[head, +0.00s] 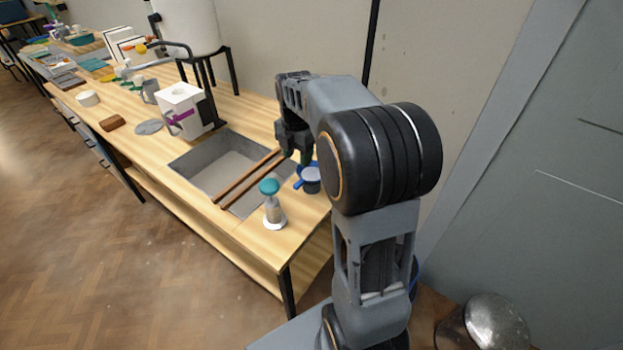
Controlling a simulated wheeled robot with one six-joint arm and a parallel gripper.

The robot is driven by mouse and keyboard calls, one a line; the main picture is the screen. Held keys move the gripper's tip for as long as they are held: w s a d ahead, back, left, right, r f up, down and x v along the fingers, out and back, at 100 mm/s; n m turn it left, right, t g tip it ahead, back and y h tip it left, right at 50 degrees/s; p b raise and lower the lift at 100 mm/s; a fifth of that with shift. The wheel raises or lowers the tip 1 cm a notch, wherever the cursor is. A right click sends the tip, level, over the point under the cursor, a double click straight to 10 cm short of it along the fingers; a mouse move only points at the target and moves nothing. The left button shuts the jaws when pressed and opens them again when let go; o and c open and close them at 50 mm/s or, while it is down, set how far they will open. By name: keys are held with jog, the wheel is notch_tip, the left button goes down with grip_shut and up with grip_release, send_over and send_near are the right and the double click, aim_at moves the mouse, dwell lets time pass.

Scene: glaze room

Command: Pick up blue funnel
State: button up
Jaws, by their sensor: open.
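A small blue piece (308,173), which looks like the blue funnel, is at the near right end of the wooden bench, beside the sink. It has a pale blue top, and a darker blue part sticks out to its left. It seems to sit on or in a dark grey cup; I cannot tell which. My gripper (294,157) points down just above and behind it, apart from it as far as I can see. The gripper is open, with nothing visible in it. My arm hides the area to the right of the blue piece.
Two wooden rails (245,179) cross the grey sink (203,159). The bench's front corner is near.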

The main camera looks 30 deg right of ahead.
aim_at(299, 183)
notch_tip(299, 183, down, 13)
jog(key=shift+f+b, duration=0.1)
jog(key=shift+b, duration=0.25)
dwell(0.3)
grip_shut()
dwell(0.4)
